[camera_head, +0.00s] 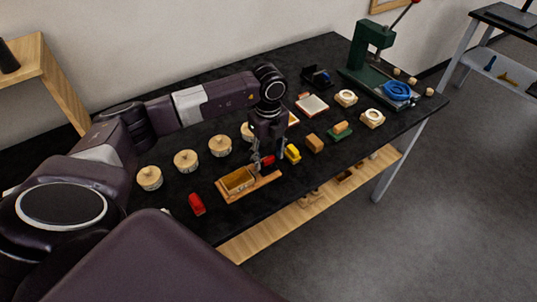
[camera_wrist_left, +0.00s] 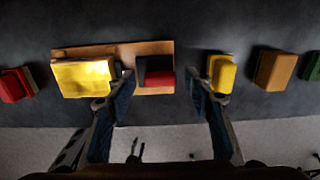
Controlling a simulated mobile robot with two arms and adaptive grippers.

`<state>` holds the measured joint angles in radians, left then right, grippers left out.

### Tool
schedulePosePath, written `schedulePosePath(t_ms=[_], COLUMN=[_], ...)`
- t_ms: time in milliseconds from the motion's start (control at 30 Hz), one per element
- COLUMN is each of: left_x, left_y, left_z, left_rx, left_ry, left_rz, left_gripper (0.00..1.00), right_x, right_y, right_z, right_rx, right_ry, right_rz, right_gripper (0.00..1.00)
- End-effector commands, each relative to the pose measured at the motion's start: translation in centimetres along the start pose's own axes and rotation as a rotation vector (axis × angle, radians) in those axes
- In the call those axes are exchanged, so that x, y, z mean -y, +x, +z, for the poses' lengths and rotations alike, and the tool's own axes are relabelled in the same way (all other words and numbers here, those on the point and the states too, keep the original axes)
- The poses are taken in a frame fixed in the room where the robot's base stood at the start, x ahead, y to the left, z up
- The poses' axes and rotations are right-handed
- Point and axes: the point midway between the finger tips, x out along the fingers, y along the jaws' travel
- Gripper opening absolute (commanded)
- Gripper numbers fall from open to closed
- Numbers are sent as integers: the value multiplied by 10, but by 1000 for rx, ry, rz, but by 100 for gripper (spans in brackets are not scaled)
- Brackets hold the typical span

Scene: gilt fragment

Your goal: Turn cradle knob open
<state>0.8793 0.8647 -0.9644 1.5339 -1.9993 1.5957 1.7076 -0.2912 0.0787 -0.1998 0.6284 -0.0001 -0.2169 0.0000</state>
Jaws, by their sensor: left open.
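The cradle (camera_head: 262,186) is a wooden base near the front edge of the black table. A box-like piece with a gold face (camera_wrist_left: 84,76) sits at its left end in the left wrist view. At the cradle's right end is a dark block with a red part (camera_wrist_left: 160,79), which looks like the knob. My left gripper (camera_head: 264,160) points down over that end. In the left wrist view my left gripper (camera_wrist_left: 160,86) is open, its fingers on either side of the red part, with gaps. I cannot tell its height above it. My right gripper is not in view.
A red block (camera_head: 196,203) lies left of the cradle. A yellow block (camera_head: 292,154) and a brown block (camera_head: 314,143) stand close to the right. Several round wooden pots (camera_head: 186,161) line the back. A green press (camera_head: 366,50) stands at the far end.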

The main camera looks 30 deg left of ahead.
Motion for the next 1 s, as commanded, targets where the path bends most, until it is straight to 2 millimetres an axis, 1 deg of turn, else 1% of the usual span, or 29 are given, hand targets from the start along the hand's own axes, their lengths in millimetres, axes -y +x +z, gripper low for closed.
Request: schedulePosePath(t_ms=[100, 467, 767, 1000], left_x=[0, 0, 1, 0], left_y=[0, 0, 0, 2], left_z=[0, 0, 0, 1], left_rx=[0, 0, 0, 1], left_ry=[0, 0, 33, 161], left_rz=[0, -1, -2, -2], left_gripper=[47, 7, 6, 6], right_x=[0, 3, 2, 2], right_y=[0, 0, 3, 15], right_z=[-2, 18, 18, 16], right_rx=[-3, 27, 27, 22], right_ry=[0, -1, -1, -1], right_rz=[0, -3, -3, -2], right_gripper=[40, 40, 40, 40])
